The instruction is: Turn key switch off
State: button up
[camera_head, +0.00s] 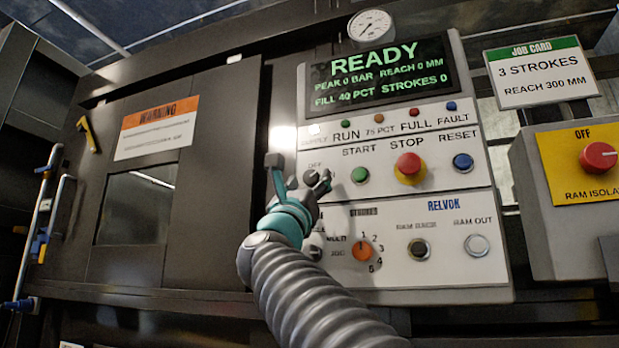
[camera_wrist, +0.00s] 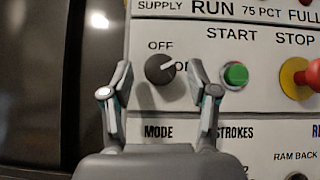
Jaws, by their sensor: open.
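The key switch is a dark round knob (camera_wrist: 159,69) with a white pointer mark, on the white control panel (camera_head: 470,190). In the wrist view its mark points right and slightly up, toward a label partly hidden by my right finger. "OFF" is printed above it. My gripper (camera_wrist: 166,80) is open, with one finger on each side of the knob in the picture. I cannot tell whether the fingers touch it. In the head view my gripper (camera_head: 298,176) is in front of the panel's left edge, and the knob (camera_head: 311,178) shows beside a finger.
The green start button (camera_head: 359,175) is just right of my gripper, then the red stop button (camera_head: 409,164) and blue reset button (camera_head: 462,162). An orange selector (camera_head: 362,250) is below. The display (camera_head: 378,76) reads READY. A dark door (camera_head: 215,150) lies left.

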grip_shut()
